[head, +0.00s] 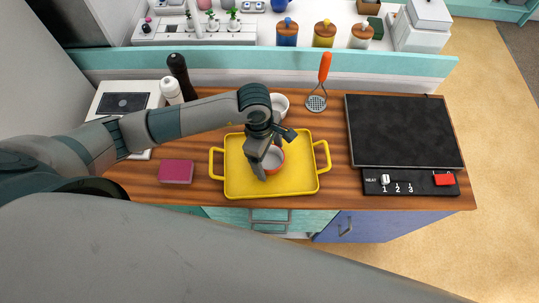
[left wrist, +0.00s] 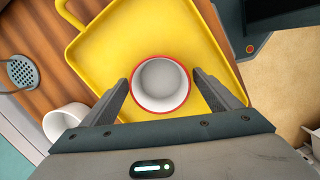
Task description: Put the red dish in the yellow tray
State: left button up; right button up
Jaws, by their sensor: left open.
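The yellow tray (head: 300,181) lies on the wooden counter, with a handle at each side. The red dish (head: 275,161), a small round bowl with a red rim and white inside, is inside the tray near its middle. My left gripper (head: 269,156) is over the tray, pointing down, and partly hides the dish. In the left wrist view the dish (left wrist: 160,83) appears between the two open fingers (left wrist: 160,92), with small gaps at the sides. The tray (left wrist: 95,42) fills the background behind it. My right gripper is not in view.
A white bowl (head: 280,104) stands just behind the tray. A dark red box (head: 176,172) is left of it, a slotted orange-handled turner (head: 324,70) behind, and a black hotplate (head: 402,131) to the right. A dark pepper mill (head: 181,75) stands at the back left.

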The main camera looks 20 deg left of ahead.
pick_arm(q)
jog(key=shift+r, duration=0.1)
jog(key=shift+r, duration=0.35)
notch_tip(320, 180, up, 11)
jog(key=a+b, duration=0.1)
jog(key=b, duration=0.3)
jog(key=shift+a+r, duration=0.15)
jog(key=shift+a, duration=0.25)
